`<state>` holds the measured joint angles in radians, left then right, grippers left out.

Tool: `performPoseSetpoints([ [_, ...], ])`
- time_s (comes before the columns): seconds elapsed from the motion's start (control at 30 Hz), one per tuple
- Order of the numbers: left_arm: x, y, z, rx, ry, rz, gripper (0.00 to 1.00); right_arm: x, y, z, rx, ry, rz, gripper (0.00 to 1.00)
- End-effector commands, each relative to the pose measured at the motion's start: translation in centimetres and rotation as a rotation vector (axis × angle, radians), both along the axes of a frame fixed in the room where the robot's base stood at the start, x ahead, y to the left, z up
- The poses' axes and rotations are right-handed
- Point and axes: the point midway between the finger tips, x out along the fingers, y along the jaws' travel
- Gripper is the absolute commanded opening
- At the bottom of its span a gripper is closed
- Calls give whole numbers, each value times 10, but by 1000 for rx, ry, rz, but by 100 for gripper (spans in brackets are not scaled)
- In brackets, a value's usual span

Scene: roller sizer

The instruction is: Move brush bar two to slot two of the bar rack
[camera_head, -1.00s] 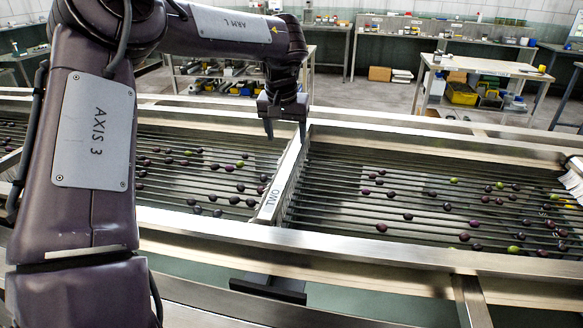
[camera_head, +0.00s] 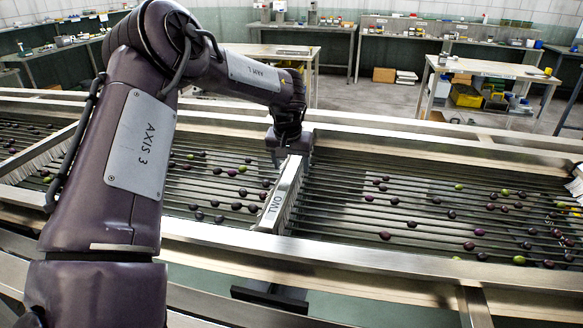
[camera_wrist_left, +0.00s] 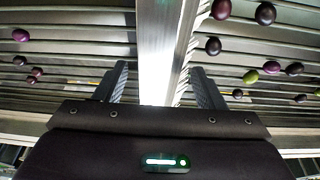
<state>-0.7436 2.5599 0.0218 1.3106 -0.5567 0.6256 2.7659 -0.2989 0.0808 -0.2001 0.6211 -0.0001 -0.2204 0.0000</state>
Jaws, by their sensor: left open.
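Brush bar two (camera_head: 281,197) is a pale metal bar with bristles and a "TWO" label at its near end. It lies across the rollers between the near and far rails of the sizer. My left gripper (camera_head: 291,157) is at the far part of the bar, pointing down, with its fingers partly hidden in the head view. In the left wrist view the bar (camera_wrist_left: 163,55) runs between the two open fingers of the left gripper (camera_wrist_left: 155,88), with a gap on each side. My right gripper is not in view. I cannot make out the bar rack or its slot two.
Olives in dark purple and green (camera_head: 385,235) lie scattered over the rollers (camera_head: 400,205). Another bristled bar (camera_head: 45,152) lies to the left. The near rail (camera_head: 350,266) edges the sizer. Work tables (camera_head: 490,70) stand at the back.

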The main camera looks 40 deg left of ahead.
Motion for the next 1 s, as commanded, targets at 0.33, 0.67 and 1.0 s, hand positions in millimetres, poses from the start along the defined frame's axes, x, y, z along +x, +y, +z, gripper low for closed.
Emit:
performPoseSetpoints([
  [0.33, 0, 0, 0, 0, 0, -1, 32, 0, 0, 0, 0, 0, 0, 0],
  [0.67, 1, 0, 2, 1, -3, -1, 1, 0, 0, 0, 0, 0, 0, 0],
  [1.0, 2, 0, 12, 0, -4, -1, 1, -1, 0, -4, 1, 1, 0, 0],
])
